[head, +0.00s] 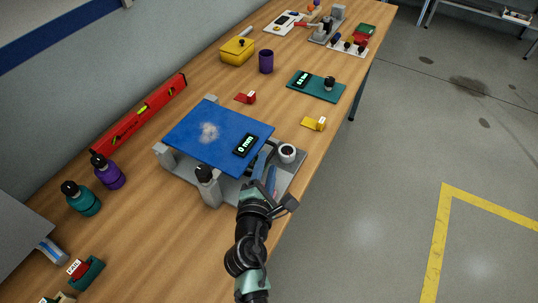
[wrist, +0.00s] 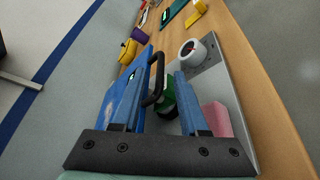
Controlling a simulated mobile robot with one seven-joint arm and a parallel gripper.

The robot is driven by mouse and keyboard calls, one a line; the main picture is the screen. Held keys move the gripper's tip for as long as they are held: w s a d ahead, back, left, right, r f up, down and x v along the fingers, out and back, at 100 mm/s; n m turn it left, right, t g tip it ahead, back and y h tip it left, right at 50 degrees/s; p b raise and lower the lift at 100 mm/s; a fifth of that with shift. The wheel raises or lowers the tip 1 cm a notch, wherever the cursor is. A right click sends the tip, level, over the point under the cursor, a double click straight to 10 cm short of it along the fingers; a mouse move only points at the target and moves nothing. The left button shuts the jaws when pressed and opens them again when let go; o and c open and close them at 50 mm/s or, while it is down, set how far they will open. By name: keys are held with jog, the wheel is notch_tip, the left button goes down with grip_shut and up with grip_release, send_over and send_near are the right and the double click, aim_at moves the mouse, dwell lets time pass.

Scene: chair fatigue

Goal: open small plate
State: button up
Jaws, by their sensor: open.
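A blue plate (head: 215,135) lies raised and slightly tilted over a grey base (head: 233,190). It carries a small black display (head: 245,145) reading 0 and a pale smudge. In the wrist view the plate (wrist: 118,92) is at left, with a black bar handle (wrist: 158,72) at its edge. My gripper (head: 265,178) is at the plate's right front edge, over the base. In the wrist view my gripper (wrist: 160,88) is open, its two blue fingers on either side of the handle's near part. I cannot tell whether they touch it.
A white round gauge (head: 287,152) stands on the base near my gripper. A green part (wrist: 168,103) and pink block (wrist: 217,118) lie below the fingers. A grey post (head: 208,186) stands at the front.

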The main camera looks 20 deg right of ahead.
aim_at(269, 156)
jog(key=shift+x, duration=1.9)
jog(key=shift+r, duration=0.1)
grip_shut()
